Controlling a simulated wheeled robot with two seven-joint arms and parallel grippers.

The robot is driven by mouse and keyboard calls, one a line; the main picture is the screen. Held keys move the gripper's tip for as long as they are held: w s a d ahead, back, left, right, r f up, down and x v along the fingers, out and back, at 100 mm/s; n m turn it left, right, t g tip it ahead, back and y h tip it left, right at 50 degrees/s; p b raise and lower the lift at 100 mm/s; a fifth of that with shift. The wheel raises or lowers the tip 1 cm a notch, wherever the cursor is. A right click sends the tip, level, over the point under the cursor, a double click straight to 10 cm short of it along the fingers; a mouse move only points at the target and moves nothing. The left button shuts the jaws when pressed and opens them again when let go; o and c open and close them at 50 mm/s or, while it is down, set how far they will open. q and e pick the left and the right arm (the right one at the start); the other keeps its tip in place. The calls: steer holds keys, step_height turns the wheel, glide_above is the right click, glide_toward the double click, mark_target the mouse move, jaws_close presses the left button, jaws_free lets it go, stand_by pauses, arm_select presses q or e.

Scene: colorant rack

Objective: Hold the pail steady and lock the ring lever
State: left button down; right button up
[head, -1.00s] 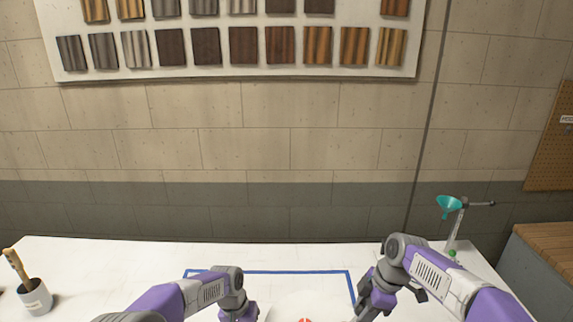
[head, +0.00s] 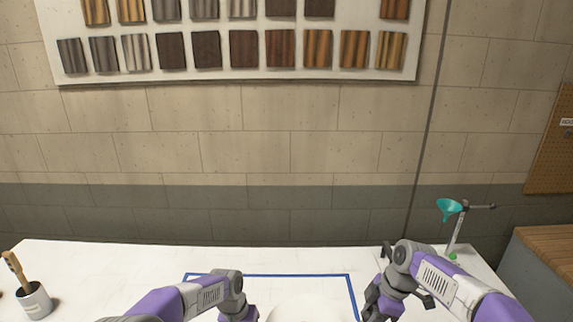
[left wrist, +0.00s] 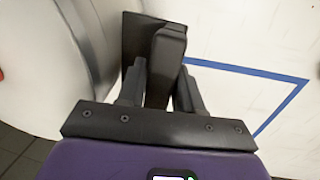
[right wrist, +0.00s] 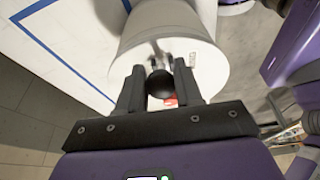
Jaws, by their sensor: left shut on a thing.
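The white pail (right wrist: 170,18) with its pale round lid (right wrist: 208,72) fills the upper middle of the right wrist view. A lever with a dark round knob (right wrist: 160,85) lies over the lid, and a small red mark is partly hidden beside it. My right gripper (right wrist: 158,72) has its fingers apart on either side of the knob; contact is unclear. In the left wrist view my left gripper (left wrist: 162,75) is shut on a black upright handle (left wrist: 166,52) beside the pail's grey-white wall (left wrist: 75,45). In the head view only a sliver of pail shows at the bottom edge.
Blue tape (head: 290,275) outlines a rectangle on the white table (head: 110,270). A brush cup (head: 35,300) stands at the left, and a teal funnel on a stand (head: 449,208) at the back right. The table behind the tape is clear.

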arm_select(q)
steer(key=shift+w+a, duration=0.1)
steer(key=shift+a, duration=0.15)
arm_select(e)
steer(key=o, duration=0.5)
steer(key=shift+d+f, duration=0.15)
steer(key=shift+d, duration=0.05)
steer(key=shift+c, duration=0.2)
arm_select(q)
steer(key=shift+d, duration=0.15)
arm_select(e)
steer(key=shift+o, duration=0.4)
steer(key=shift+a, duration=0.15)
steer(key=shift+r, duration=0.2)
arm_select(q)
steer(key=shift+d, duration=0.15)
steer(key=c, duration=0.7)
jaws_free()
steer(key=shift+o, duration=0.2)
arm_select(e)
steer(key=v, duration=1.1)
steer(key=shift+r, duration=0.4)
arm_select(q)
steer(key=shift+r, duration=0.1)
